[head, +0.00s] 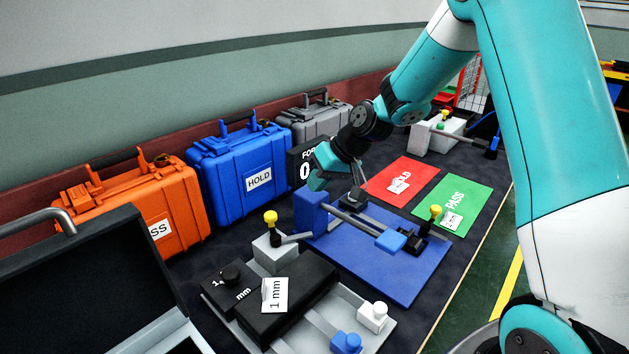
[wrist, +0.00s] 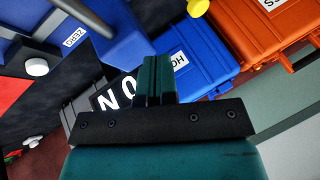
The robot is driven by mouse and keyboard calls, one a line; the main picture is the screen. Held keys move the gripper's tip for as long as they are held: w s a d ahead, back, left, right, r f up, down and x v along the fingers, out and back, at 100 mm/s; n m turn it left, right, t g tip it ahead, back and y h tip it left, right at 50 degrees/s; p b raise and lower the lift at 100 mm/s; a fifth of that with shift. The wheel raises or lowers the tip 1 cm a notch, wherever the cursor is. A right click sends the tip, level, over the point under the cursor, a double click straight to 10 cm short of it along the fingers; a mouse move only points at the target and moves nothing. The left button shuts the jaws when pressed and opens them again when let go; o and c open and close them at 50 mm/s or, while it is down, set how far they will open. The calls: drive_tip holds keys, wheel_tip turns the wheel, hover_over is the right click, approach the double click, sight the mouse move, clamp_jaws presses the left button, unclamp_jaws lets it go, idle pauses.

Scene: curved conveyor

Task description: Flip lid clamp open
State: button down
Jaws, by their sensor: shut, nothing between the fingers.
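A blue fixture plate (head: 395,275) carries a blue upright block (head: 311,212), a grey bar, a smaller blue block (head: 391,240) and dark clamp parts. A clamp with a yellow knob (head: 436,211) stands at the plate's right side. Another yellow-knobbed lever (head: 270,217) stands on a grey block at the left. I cannot tell which is the lid clamp.
Orange (head: 130,215), blue (head: 238,170) and grey (head: 315,116) cases line the wall. A black display (head: 308,158) stands behind my gripper. Red (head: 402,180) and green (head: 453,205) mats lie at right. A gauge tray (head: 378,335) and an open dark case (head: 90,285) are in front.

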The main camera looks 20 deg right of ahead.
sight(273, 213)
drive_tip(key=w+a+f+p, duration=0.1)
drive_tip(key=w+a+f, duration=0.1)
drive_tip(key=a+f, duration=0.4)
drive_tip(key=shift+a, duration=0.5)
drive_tip(key=shift+w+a+n+g, duration=0.2)
drive_tip(key=shift+a+n+g, duration=0.1)
drive_tip(key=shift+n, duration=0.3)
drive_tip(key=a+n+g, duration=0.1)
drive_tip(key=w+n+g+y, duration=0.1)
drive_tip(key=n, duration=0.1)
drive_tip(key=shift+a, duration=0.55)
idle(0.5)
